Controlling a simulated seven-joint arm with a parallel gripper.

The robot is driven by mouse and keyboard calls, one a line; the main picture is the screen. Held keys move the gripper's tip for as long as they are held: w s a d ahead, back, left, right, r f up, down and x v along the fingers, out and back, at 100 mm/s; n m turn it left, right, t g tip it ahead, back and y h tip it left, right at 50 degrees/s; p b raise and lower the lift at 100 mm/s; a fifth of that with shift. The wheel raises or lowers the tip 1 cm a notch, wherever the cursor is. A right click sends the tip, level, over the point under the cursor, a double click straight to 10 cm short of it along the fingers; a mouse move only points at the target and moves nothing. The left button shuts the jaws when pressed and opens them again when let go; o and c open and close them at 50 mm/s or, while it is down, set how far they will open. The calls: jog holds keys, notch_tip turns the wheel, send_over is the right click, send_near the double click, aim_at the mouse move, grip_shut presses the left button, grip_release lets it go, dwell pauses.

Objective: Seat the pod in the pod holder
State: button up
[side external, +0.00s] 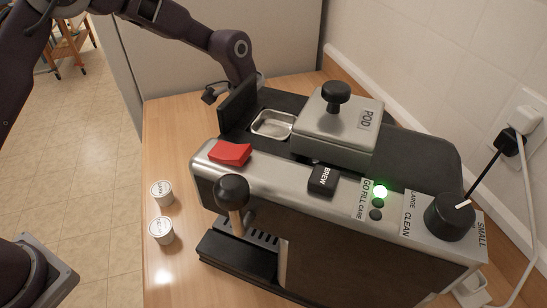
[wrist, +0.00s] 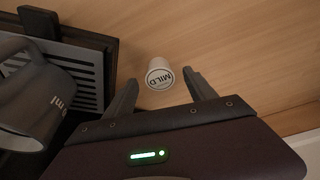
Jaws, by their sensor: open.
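In the wrist view my gripper (wrist: 160,78) is open. A small white pod (wrist: 159,72) marked MILD lies on the wooden counter between the two fingertips in the picture, with a gap on each side. I cannot tell how far beyond the tips it is. In the side view my arm reaches behind the coffee machine, and my gripper and this pod are hidden there. A silver block (side external: 338,123) with a black knob and the word POD sits on the machine. No pod holder shows clearly.
Two more white pods (side external: 162,193) (side external: 161,230) stand on the counter left of the machine. A steel basin (side external: 272,123) is beside an upright black panel (side external: 236,104). A dark cup (wrist: 32,95) and slotted tray (wrist: 80,72) are left of my fingers in the wrist view.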

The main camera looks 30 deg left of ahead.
jog(key=shift+d+f, duration=0.1)
jog(key=shift+f, duration=0.3)
grip_shut()
notch_tip(320, 180, up, 17)
jog(key=s+d+r+m+h, duration=0.1)
jog(key=s+d+r+m, duration=0.3)
jog(key=r, duration=0.4)
jog(key=s+d+r+m+g, duration=0.2)
jog(key=s+d+r+m, duration=0.15)
jog(key=s+r, duration=0.6)
jog(key=shift+m, duration=0.55)
jog(key=f, duration=1)
jog(key=shift+s+f, duration=0.3)
jog(key=shift+f, duration=0.05)
